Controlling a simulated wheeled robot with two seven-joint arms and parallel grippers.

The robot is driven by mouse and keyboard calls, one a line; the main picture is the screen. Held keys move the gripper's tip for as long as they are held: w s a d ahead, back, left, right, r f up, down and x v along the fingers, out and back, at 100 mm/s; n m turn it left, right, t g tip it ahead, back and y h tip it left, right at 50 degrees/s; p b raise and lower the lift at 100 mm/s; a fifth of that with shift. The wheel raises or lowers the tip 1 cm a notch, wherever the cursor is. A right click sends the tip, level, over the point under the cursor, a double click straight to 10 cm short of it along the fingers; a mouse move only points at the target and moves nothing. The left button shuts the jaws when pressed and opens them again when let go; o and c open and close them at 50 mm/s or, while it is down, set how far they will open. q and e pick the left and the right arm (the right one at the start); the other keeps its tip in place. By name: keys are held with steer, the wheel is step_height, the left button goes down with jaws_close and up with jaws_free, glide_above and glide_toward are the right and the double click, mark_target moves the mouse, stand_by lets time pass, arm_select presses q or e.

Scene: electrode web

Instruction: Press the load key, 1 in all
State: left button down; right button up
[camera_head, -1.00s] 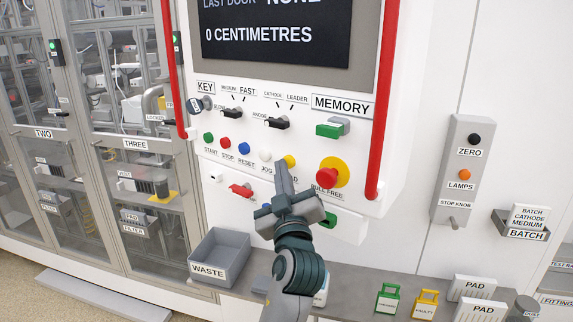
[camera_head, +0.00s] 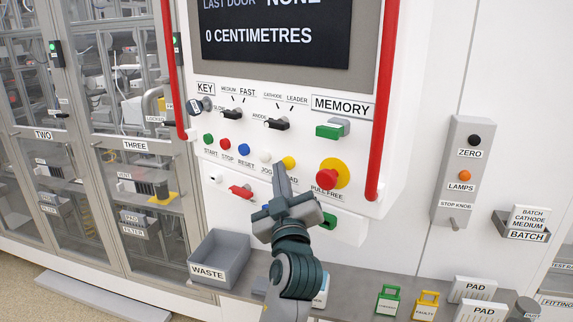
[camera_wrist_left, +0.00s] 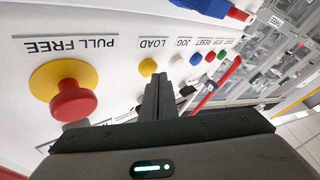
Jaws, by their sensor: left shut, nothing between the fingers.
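The load key is a yellow button (camera_head: 289,162) on the white panel, at the right end of a row of coloured buttons. My left gripper (camera_head: 281,168) is shut and empty. Its fingertips point up at the panel just below and left of the yellow button, covering part of the LOAD label. In the left wrist view the shut fingertips (camera_wrist_left: 159,78) are beside the button with a small gap in the picture; depth is hard to judge. My right gripper is not in view.
A red stop knob (camera_head: 328,174) on a yellow disc stands out right of the load key. The white jog button (camera_head: 265,156) is close on the left. A red rail (camera_head: 382,110) runs down the panel's right edge. A grey waste bin (camera_head: 219,258) stands below.

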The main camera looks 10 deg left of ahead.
arm_select(q)
steer(key=shift+s+a, duration=0.1)
steer(key=shift+s, duration=0.25)
steer(key=shift+f, duration=0.15)
steer(key=shift+s+a+p, duration=0.2)
steer(key=shift+s+a, duration=0.05)
steer(key=shift+s, duration=0.5)
steer(key=shift+s+a+p, duration=0.15)
steer(key=shift+s+a, duration=0.1)
steer(key=shift+s, duration=0.55)
steer(key=shift+s+a+p, duration=0.2)
steer(key=shift+s+a, duration=0.05)
steer(key=shift+s, duration=0.5)
steer(key=shift+w, duration=0.15)
steer(key=shift+s+a+p, duration=0.4)
steer(key=shift+s+p, duration=0.2)
steer(key=shift+s, duration=0.15)
steer(key=shift+s+a+p, duration=0.4)
steer(key=shift+s+p, duration=0.2)
steer(key=shift+s, duration=0.15)
